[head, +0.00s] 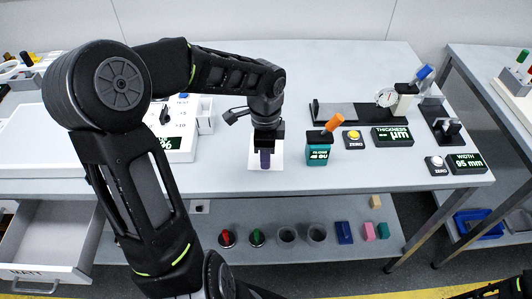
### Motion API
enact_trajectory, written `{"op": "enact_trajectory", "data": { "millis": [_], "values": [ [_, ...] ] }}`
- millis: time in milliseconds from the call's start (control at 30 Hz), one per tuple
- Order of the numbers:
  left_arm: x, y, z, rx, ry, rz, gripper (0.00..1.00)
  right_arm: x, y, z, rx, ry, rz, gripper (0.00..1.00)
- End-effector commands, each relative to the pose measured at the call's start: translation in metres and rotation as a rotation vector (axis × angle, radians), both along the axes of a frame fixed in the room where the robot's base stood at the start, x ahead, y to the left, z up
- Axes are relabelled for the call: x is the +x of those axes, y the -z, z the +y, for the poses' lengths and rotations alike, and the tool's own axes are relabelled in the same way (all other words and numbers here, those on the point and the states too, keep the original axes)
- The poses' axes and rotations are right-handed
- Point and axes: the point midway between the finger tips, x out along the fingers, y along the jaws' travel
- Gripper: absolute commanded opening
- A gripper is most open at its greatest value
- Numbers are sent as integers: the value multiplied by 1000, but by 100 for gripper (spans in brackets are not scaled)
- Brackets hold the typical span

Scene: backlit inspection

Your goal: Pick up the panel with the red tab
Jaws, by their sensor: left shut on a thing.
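My left gripper (266,146) points straight down at the middle of the table. It is shut on a small dark purple block (265,160), whose lower part shows below the fingers. The block is in front of a white square sheet or plate (252,161) on the table; I cannot tell whether it touches it. I cannot make out a panel with a red tab. My own left arm hides part of the table's left side. My right gripper is out of view.
A teal meter (318,151) with an orange handle stands just right of the gripper. A lower shelf (270,258) holds small parts. An open drawer (45,245) juts out left.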

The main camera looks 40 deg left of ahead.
Motion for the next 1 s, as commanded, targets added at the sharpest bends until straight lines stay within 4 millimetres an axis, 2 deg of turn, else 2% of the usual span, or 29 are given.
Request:
{"op": "enact_trajectory", "data": {
  "millis": [267, 467, 700, 833, 1000],
  "values": [
    [0, -6, 0, 1, 0, 0, 0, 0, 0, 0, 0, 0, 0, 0],
    [1, -34, 0, 3, -1, -4, 0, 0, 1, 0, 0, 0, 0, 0],
    [1, -80, 0, 1, 0, -5, 0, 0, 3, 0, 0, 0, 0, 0],
    [1, -95, 0, 1, 0, -3, 0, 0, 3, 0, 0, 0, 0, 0],
    [0, -101, 0, -1, 0, 1, 0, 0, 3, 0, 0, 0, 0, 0]
  ]
}}
